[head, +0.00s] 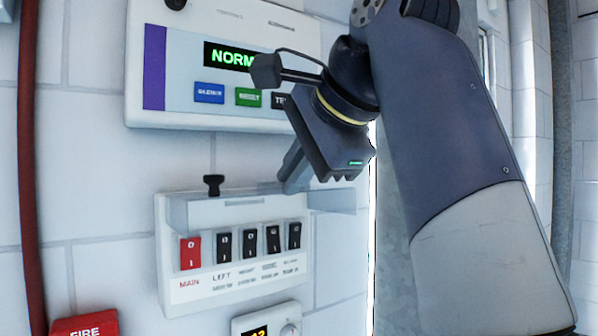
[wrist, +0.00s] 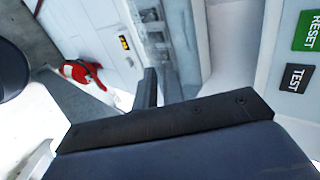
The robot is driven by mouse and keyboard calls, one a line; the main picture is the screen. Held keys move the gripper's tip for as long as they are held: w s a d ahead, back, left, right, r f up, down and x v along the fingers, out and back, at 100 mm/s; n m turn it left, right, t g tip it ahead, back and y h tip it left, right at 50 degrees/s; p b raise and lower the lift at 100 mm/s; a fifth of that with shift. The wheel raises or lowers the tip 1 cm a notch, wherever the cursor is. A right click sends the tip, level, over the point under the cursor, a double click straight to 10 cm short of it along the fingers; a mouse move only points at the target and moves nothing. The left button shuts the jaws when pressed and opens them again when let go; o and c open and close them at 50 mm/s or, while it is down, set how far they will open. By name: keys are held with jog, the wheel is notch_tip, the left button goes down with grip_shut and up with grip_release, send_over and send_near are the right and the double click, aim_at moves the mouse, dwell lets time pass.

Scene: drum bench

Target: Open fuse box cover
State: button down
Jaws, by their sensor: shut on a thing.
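The fuse box (head: 235,280) is a white wall unit with a red MAIN switch (head: 190,253) and several black switches in a row. Its clear cover (head: 334,199) stands raised and sticks out from the top of the box, leaving the switches uncovered. My gripper (head: 291,178) is shut on the cover at its upper right part. In the wrist view, my gripper's dark finger (wrist: 148,88) shows beside a pale panel edge; the exact contact is hidden. The fuse box face shows at the top of the wrist view (wrist: 152,22).
A panel (head: 180,108) with a green display and coloured buttons is just above the fuse box, close to my wrist. A black knob (head: 213,184) stands at the box's top left. A red FIRE unit (head: 85,325) and a small display unit (head: 268,322) are below.

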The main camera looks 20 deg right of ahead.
jog(key=shift+w+f, duration=0.3)
jog(key=shift+w, duration=0.1)
jog(key=c, duration=1.6)
grip_release()
jog(key=shift+w+a, duration=0.1)
jog(key=shift+c, duration=0.2)
jog(key=shift+r, duration=0.1)
